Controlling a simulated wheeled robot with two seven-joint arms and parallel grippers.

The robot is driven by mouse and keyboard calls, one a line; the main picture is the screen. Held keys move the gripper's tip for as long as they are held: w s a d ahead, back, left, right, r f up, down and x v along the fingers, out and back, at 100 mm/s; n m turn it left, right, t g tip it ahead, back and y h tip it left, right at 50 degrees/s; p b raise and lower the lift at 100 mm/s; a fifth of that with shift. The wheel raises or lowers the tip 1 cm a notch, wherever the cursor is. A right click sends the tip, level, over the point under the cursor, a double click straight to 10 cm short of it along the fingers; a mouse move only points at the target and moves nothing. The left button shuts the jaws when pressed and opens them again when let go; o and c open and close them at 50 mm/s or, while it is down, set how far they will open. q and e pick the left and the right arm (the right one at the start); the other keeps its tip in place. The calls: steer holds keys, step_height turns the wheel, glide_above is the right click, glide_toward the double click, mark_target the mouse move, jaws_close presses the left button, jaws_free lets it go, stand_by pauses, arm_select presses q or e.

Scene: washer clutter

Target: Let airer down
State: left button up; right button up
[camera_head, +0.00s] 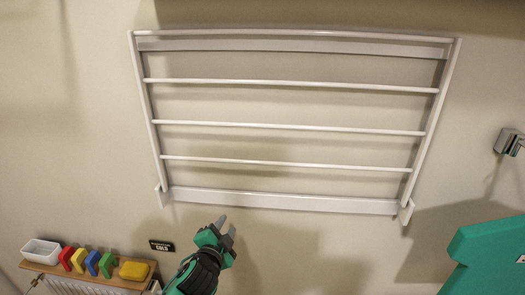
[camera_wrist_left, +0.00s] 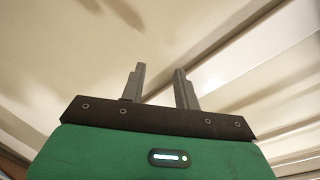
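The airer (camera_head: 290,201) is a white rack on the wall, with two side rails, several thin cross bars and a wider bar at the bottom. It appears folded up flat against the wall. My left gripper (camera_head: 229,224) is below its bottom bar, left of the middle, apart from it and empty. Its two grey fingers are spread in the left wrist view (camera_wrist_left: 160,72). Pale bars that look like part of the airer (camera_wrist_left: 285,75) run across the right of that view. My right gripper is not in view.
A wooden shelf (camera_head: 120,279) at the lower left holds a white tray (camera_head: 42,252), coloured pegs or clips (camera_head: 92,262) and a yellow block (camera_head: 134,270). A black "COLD" label (camera_head: 161,246) is on the wall. A grey fixture (camera_head: 508,141) sits at the right.

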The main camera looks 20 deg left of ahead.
arm_select(q)
steer(key=s+d+r+m+t+h, duration=0.1)
steer(key=d+r+m+t+h, duration=0.15)
steer(key=r, duration=0.85)
steer(key=s+d+r+m+t+h, duration=0.1)
steer(key=s+r+m+t+h, duration=0.2)
steer(key=r, duration=0.7)
steer(key=d+r+m+t+h, duration=0.1)
steer(key=r+m+t, duration=0.3)
steer(key=r, duration=0.7)
steer(key=s+d+r+m+g+h, duration=0.3)
steer(key=d+r+m+g+h, duration=0.35)
steer(key=m, duration=1.05)
steer(key=s+d+r+m+g+h, duration=0.3)
steer(key=r+m+g+h, duration=0.4)
steer(key=m+g+h, duration=0.7)
steer(key=m+t+y+p, duration=0.7)
steer(key=m+t+y, duration=0.2)
steer(key=y, duration=0.7)
glide_toward(265, 31)
steer(key=x, duration=0.8)
steer(key=shift+w+d, duration=0.2)
steer(key=shift+w, duration=0.15)
steer(key=shift+w+d+f, duration=0.15)
steer(key=shift+w+d, duration=0.05)
steer(key=shift+w, duration=0.05)
steer(key=shift+c, duration=0.4)
